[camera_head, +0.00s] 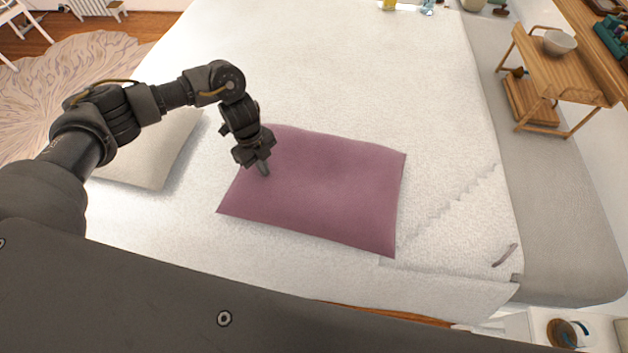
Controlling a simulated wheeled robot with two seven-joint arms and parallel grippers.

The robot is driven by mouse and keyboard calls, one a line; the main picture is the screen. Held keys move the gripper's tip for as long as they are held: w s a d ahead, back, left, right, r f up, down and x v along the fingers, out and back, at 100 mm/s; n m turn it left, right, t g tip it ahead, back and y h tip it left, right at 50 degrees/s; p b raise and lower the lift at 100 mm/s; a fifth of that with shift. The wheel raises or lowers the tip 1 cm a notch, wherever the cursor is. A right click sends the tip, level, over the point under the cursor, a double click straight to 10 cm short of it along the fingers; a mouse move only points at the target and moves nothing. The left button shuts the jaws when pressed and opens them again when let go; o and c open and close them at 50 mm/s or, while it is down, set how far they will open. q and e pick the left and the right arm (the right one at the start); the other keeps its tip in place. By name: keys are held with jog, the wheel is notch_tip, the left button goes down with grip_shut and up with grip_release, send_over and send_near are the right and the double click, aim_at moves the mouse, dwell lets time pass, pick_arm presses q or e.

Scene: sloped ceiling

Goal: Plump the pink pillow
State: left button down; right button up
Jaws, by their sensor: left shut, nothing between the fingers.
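The pink pillow (325,185) lies flat on the white bed (350,70), near its front edge. It is a mauve-pink rectangle, slightly turned, with its right corners clear in view. My left gripper (264,170) points down over the left part of the pillow, with its fingers shut and empty. The fingertips are at or just above the pillow's surface; I cannot tell whether they touch it. The gripper and wrist hide a bit of the pillow's upper left edge. My right gripper is not in view.
A cream pillow (155,155) lies left of the pink one, partly behind my left arm.

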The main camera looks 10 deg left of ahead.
pick_arm(q)
jog(key=shift+r, duration=0.15)
jog(key=shift+r+p, duration=1.3)
jog(key=shift+p, duration=0.05)
jog(key=shift+f, duration=0.3)
jog(key=shift+f+b, duration=1)
jog(key=shift+f, duration=0.15)
jog(key=shift+r+p, duration=1.25)
jog(key=shift+r, duration=0.1)
